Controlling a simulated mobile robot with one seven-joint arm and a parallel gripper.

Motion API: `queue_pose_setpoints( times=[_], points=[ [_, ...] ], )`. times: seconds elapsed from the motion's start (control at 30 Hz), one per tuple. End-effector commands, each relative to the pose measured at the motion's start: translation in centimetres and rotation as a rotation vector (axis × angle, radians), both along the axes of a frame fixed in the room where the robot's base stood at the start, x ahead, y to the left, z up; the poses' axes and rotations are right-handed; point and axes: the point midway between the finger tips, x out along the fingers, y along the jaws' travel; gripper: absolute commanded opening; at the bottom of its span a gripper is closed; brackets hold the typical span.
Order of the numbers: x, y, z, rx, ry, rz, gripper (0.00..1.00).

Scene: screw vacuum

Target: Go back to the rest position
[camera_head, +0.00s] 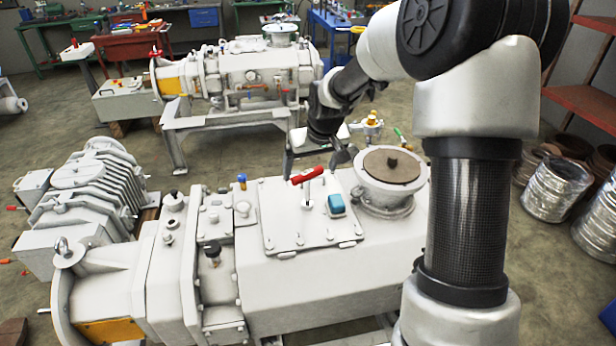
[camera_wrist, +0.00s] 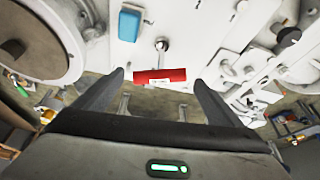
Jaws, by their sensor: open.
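My gripper (camera_head: 318,162) is above the back edge of the white vacuum pump (camera_head: 330,270) in the head view, just behind a red handle (camera_head: 307,174). In the wrist view my gripper (camera_wrist: 155,88) is open, with its two dark fingers spread apart. The red handle (camera_wrist: 160,75) shows between and just beyond the fingertips. I see no contact between the fingers and the handle. The handle sits on a short stem on the pump's top plate. My arm reaches in from the right and covers part of the pump's right end.
A blue block (camera_head: 336,204) and a round brown-topped flange (camera_head: 392,167) are close to my gripper. A second pump on a frame (camera_head: 240,75) stands behind. Another grey machine (camera_head: 85,195) is at left. Metal drums (camera_head: 553,188) and red shelving (camera_head: 585,95) are at right.

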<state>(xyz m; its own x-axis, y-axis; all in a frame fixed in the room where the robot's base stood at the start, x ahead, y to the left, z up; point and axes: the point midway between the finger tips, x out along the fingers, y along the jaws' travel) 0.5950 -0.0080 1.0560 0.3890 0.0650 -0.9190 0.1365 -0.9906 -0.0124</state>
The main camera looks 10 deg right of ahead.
Motion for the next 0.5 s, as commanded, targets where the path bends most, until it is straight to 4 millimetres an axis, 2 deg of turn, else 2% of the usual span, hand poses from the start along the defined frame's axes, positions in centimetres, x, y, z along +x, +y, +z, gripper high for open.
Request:
queue_pose_setpoints(
  times=[0.17,0.5],
  points=[
    [-0.61,-0.08,1.31,0.001,0.000,0.000,0.89],
    [-0.73,-0.06,1.55,-0.001,0.001,0.001,0.89]
  ],
)
